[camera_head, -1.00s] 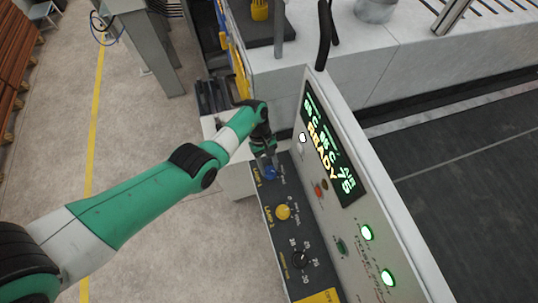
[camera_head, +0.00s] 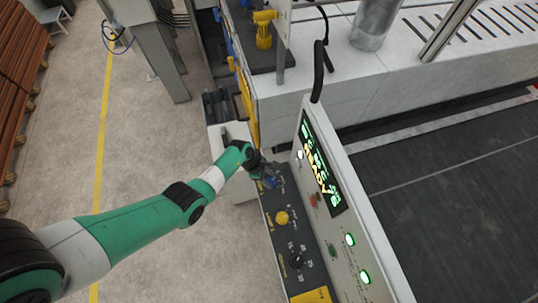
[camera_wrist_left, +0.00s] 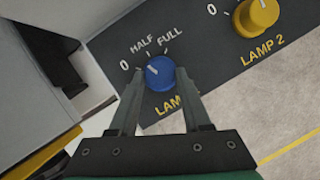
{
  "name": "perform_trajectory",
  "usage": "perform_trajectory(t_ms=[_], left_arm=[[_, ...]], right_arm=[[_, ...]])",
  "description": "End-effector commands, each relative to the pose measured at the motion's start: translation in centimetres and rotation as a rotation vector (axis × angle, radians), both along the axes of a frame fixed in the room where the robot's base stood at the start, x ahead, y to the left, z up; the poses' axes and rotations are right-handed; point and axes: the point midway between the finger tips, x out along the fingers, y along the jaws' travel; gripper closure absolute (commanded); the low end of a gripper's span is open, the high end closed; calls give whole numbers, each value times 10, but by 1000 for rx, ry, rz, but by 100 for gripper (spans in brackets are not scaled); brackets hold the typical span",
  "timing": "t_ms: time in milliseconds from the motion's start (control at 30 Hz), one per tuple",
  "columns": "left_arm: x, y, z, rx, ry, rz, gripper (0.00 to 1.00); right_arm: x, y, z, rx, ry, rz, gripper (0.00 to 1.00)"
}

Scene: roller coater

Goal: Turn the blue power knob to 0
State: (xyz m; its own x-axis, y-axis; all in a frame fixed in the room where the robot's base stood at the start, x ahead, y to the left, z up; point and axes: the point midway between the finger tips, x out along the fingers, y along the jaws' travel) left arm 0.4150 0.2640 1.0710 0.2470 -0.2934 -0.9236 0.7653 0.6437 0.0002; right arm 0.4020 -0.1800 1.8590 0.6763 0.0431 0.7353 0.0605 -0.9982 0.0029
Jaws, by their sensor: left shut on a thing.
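The blue knob (camera_head: 270,183) sits at the far end of the dark control panel, and it also shows in the left wrist view (camera_wrist_left: 160,73). Labels 0, HALF and FULL surround it; the lettering below reads LAM, the rest hidden by a finger. Its white mark points up-left, on the 0-to-HALF side; its exact setting is hard to tell. My left gripper (camera_wrist_left: 161,98) has one finger on each side of the knob and is shut on it. In the head view, the left gripper (camera_head: 266,177) partly covers the knob. My right gripper is out of view.
The yellow LAMP 2 knob (camera_head: 282,217) is beside the blue one, with a black dial (camera_head: 296,261) nearer me. The upright white panel with a lit display (camera_head: 320,165) stands close on the right. Open floor (camera_head: 150,150) lies left.

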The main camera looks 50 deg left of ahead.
Motion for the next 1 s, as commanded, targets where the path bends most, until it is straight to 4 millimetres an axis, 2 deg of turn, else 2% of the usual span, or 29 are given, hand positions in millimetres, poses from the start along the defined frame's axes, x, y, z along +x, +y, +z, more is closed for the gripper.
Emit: perform_trajectory(t_ms=[200, 500, 1000], left_arm=[[-2, -2, 0, 1, -1, 191, 100], [-3, -3, -1, -1, 0, 390, 100], [-3, -3, -2, -7, 0, 485, 100]], right_arm=[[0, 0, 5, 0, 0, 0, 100], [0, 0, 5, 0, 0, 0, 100], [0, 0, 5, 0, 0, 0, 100]])
